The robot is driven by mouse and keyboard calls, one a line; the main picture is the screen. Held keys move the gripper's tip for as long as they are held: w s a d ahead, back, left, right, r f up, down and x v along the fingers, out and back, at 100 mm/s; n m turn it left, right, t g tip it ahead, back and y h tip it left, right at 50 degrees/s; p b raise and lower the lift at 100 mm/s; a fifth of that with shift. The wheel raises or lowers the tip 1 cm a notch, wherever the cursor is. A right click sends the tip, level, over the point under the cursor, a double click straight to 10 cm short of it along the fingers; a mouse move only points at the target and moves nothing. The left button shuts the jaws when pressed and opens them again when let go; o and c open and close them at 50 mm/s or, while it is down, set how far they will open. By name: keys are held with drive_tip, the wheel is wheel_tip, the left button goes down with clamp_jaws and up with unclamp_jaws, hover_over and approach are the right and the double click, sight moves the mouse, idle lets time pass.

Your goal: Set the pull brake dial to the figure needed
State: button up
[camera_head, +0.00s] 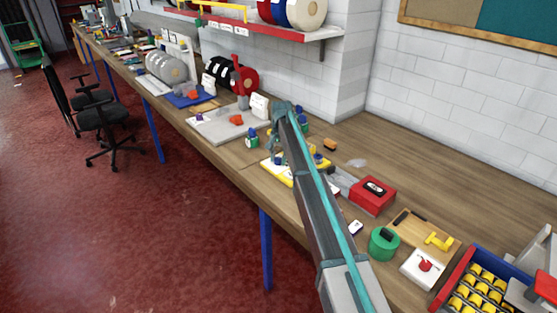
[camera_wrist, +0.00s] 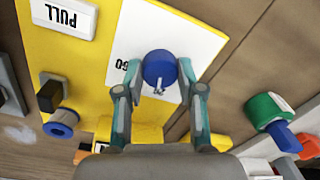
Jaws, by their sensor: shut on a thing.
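In the wrist view a yellow panel (camera_wrist: 100,20) carries a white label reading PULL (camera_wrist: 63,17), upside down. On its white plate (camera_wrist: 200,25) sits a round blue dial (camera_wrist: 158,66) with a small pale pointer. The figure 60 shows beside the dial; other figures are hidden or not visible. My gripper (camera_wrist: 160,72) has its two fingertips on either side of the dial, shut on it. In the head view my gripper (camera_head: 279,150) is over the yellow panel (camera_head: 275,171), and my arm covers part of it.
A blue-ended roller on a black bracket (camera_wrist: 60,122) stands on the panel. A green-and-blue knob (camera_wrist: 272,112) is off to the right. On the bench are a red box (camera_head: 373,195), a green round tin (camera_head: 384,243) and a grey board (camera_head: 225,125).

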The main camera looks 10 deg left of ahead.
sight(280, 158)
drive_tip(key=n+b, duration=0.1)
drive_tip(key=n, duration=0.4)
drive_tip(key=shift+n, duration=0.3)
drive_tip(key=n, duration=0.4)
drive_tip(key=shift+n+g, duration=0.3)
drive_tip(key=shift+n, duration=0.1)
drive_tip(key=o, duration=1.1)
drive_tip(key=shift+o, duration=0.2)
drive_tip(key=shift+r, duration=0.1)
wheel_tip(280, 158, up, 12)
drive_tip(key=shift+w+d, duration=0.25)
